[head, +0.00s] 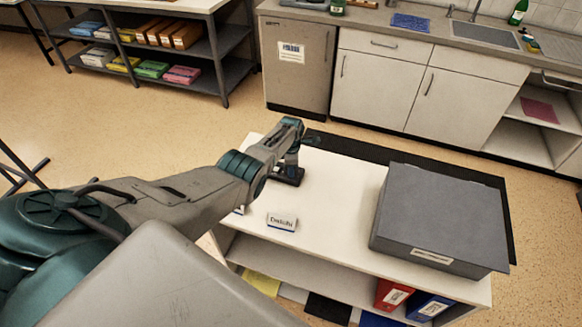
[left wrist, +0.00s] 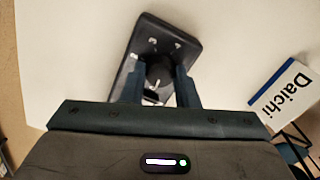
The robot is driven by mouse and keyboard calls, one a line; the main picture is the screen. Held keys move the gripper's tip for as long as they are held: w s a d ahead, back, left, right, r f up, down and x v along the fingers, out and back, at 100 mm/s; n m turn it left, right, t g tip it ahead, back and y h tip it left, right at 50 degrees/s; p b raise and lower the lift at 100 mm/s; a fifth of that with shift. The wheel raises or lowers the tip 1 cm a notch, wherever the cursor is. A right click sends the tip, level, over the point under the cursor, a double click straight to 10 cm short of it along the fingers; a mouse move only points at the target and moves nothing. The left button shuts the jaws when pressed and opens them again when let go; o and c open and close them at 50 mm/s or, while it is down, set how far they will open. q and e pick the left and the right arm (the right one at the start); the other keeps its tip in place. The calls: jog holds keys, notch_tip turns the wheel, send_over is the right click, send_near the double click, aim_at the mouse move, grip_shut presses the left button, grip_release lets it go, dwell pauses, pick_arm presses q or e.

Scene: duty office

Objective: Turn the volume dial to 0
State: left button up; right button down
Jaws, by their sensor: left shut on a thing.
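The volume dial (left wrist: 158,70) is a dark round knob on a small black box (left wrist: 150,34) with pale marks around the knob. The box also shows in the head view (head: 288,176), on the white top of a low shelf unit, partly hidden by my left gripper. My left gripper (left wrist: 160,88) has its two fingers on either side of the dial and is shut on it. In the head view the left gripper (head: 291,160) reaches down over the box. The dial's exact setting is too small to read. My right gripper is not in view.
A white name sign reading "Daichi" (head: 282,222) stands near the box. A large grey box (head: 440,215) fills the right of the white top (head: 335,190). Red (head: 393,294) and blue binders (head: 429,306) sit on the shelf below. Kitchen cabinets (head: 375,85) stand beyond open floor.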

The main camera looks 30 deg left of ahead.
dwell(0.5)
pick_arm(q)
jog(key=o, duration=1)
jog(key=shift+c, duration=0.2)
jog(key=shift+r, duration=0.45)
notch_tip(320, 180, up, 10)
jog(key=p, duration=0.1)
